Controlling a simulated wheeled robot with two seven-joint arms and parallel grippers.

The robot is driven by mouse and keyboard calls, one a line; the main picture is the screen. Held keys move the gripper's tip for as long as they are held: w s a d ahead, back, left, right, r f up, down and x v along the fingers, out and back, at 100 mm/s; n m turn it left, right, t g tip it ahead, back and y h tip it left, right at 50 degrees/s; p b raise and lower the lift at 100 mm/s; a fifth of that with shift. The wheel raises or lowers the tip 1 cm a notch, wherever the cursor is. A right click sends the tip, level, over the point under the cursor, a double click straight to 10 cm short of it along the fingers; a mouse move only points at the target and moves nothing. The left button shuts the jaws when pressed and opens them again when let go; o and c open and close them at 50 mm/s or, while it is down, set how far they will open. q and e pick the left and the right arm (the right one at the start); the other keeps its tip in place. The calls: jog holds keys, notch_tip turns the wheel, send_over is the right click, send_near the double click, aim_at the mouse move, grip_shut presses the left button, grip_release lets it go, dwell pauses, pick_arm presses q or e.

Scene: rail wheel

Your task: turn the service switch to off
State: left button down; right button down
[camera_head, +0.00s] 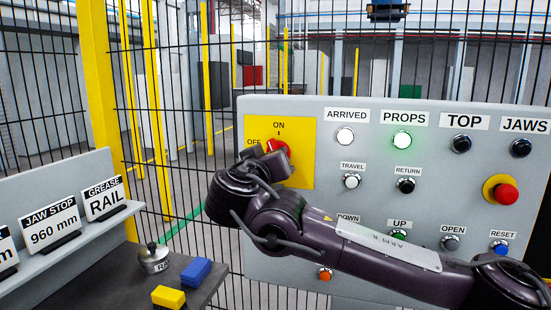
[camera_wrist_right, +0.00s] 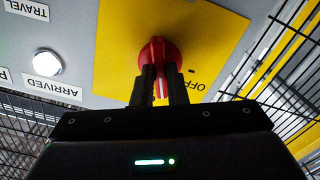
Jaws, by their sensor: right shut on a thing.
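The service switch is a red rotary knob (camera_head: 279,147) on a yellow plate (camera_head: 305,137) marked ON above and OFF at its left. My right gripper (camera_head: 270,158) reaches the knob from below and covers part of it. In the right wrist view, turned upside down, the red knob (camera_wrist_right: 160,50) sits between the two dark fingers (camera_wrist_right: 161,82), which are shut on its grip. The grip runs straight between the fingers; the OFF mark is off to its right there, so the grip does not line up with OFF. My left gripper is not in view.
The grey panel (camera_head: 370,235) carries several buttons, a lit green PROPS lamp (camera_head: 401,141), a lit white ARRIVED lamp (camera_head: 345,137) and a red emergency button (camera_head: 505,194). At left are a sign shelf (camera_head: 75,240), a weight (camera_head: 153,258), and blue (camera_head: 192,271) and yellow (camera_head: 168,297) blocks. Mesh fence stands behind.

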jog(key=n+b, duration=0.1)
jog(key=n, duration=0.3)
jog(key=shift+n, duration=0.3)
jog(key=n, duration=0.4)
jog(key=shift+n, duration=0.3)
